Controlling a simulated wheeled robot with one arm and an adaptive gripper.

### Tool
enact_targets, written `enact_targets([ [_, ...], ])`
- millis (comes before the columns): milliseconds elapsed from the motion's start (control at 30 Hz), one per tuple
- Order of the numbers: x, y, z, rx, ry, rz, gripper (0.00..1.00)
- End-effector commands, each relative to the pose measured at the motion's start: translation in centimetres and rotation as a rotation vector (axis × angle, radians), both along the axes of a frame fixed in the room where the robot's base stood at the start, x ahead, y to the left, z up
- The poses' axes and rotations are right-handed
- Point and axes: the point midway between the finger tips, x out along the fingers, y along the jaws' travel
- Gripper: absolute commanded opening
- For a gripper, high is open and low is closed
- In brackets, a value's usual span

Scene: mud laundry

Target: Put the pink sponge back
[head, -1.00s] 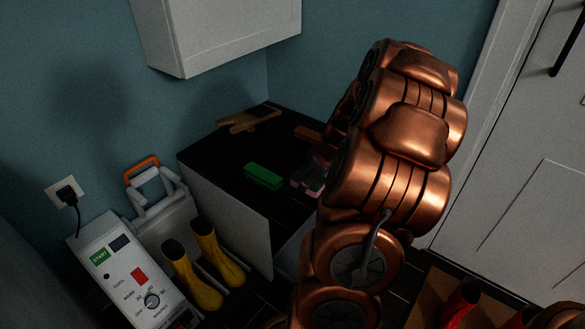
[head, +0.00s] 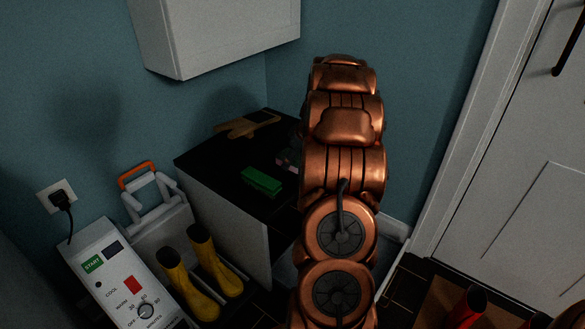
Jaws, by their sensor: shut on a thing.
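My copper arm rises through the middle of the head view and hides much of the counter's right side. Only a small part of my gripper (head: 292,153) shows at the left edge of the arm, above the black counter top (head: 222,164). It is shut on the pink sponge (head: 286,166), of which only a small dim pink piece shows. The fingertips are mostly hidden. A green sponge-like block (head: 262,181) lies on the counter, in front of my gripper and to its left.
A tan wooden item (head: 246,126) lies at the counter's back. A white wall cabinet (head: 215,40) hangs above. Yellow boots (head: 200,275), a white control box (head: 118,280) and an orange-handled item (head: 140,175) stand to the left. Red boots (head: 468,308) stand at lower right.

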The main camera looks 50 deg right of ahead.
Motion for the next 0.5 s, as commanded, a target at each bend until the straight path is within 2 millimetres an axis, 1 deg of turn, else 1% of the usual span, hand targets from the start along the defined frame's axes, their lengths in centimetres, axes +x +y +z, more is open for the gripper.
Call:
enact_targets([
  [300, 1.2, -0.6, -0.3, -0.001, 0.0, 0.002, 0.33],
  [400, 1.0, -0.5, -2.1, 0.002, 0.001, -0.001, 0.33],
  [500, 1.0, -0.5, -3.4, 0.001, 0.002, 0.0, 0.33],
])
